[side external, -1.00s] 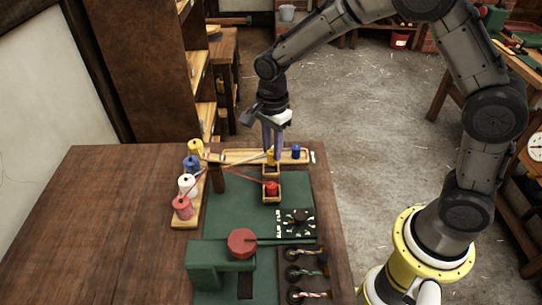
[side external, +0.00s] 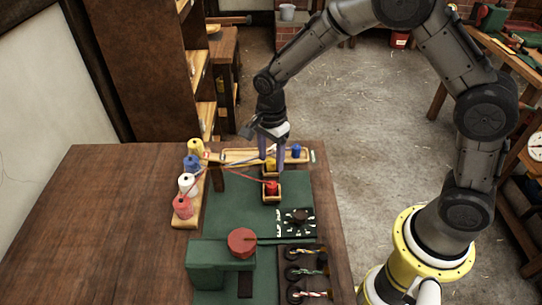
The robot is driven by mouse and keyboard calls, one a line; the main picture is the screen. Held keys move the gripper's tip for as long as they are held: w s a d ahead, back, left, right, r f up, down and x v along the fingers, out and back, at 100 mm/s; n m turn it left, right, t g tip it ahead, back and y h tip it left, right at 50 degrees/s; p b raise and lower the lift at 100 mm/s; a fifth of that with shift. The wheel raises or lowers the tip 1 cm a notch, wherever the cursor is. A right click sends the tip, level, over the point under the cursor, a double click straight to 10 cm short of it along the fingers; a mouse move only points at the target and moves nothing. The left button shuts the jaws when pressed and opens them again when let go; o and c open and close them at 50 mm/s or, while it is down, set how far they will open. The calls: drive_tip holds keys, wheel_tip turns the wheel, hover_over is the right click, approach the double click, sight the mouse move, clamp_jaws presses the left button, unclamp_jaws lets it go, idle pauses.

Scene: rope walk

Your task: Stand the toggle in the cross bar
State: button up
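My gripper (side external: 272,161) points down over the far end of the bench, with its fingers around a yellow bobbin (side external: 270,164). The yellow bobbin is at a small wooden box (side external: 270,173). I cannot tell whether the fingers press on it. A red bobbin (side external: 271,188) sits in the nearer wooden box (side external: 272,199). A blue bobbin (side external: 296,151) stands at the right of a long wooden tray (side external: 240,156). I cannot make out the toggle or the cross bar with certainty at this size.
Yellow, blue, white and red spools (side external: 189,182) stand on a rack at left, with strands running right past a dark post (side external: 217,181). A black dial plate (side external: 296,221), a green machine with a red disc (side external: 242,242) and rope coils (side external: 304,273) lie nearer. The left bench is clear.

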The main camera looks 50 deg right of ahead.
sight(271, 161)
drive_tip(key=shift+r, duration=0.1)
wheel_tip(271, 161, up, 12)
drive_tip(key=shift+r, duration=0.15)
idle(0.4)
drive_tip(key=s+d+r+n+t, duration=0.2)
drive_tip(key=s+n, duration=0.4)
drive_tip(key=s, duration=0.2)
drive_tip(key=s+d+r+n+t, duration=0.1)
drive_tip(key=s+d+r+n, duration=0.1)
drive_tip(key=s+n, duration=0.4)
drive_tip(key=s+d+r+n+t, duration=0.2)
drive_tip(key=s+n, duration=0.4)
drive_tip(key=s, duration=0.4)
drive_tip(key=shift+s+d+r+t, duration=0.3)
drive_tip(key=shift+d+r, duration=0.3)
drive_tip(key=shift+r, duration=0.25)
drive_tip(key=shift+r, duration=2.55)
drive_tip(key=shift+f, duration=0.1)
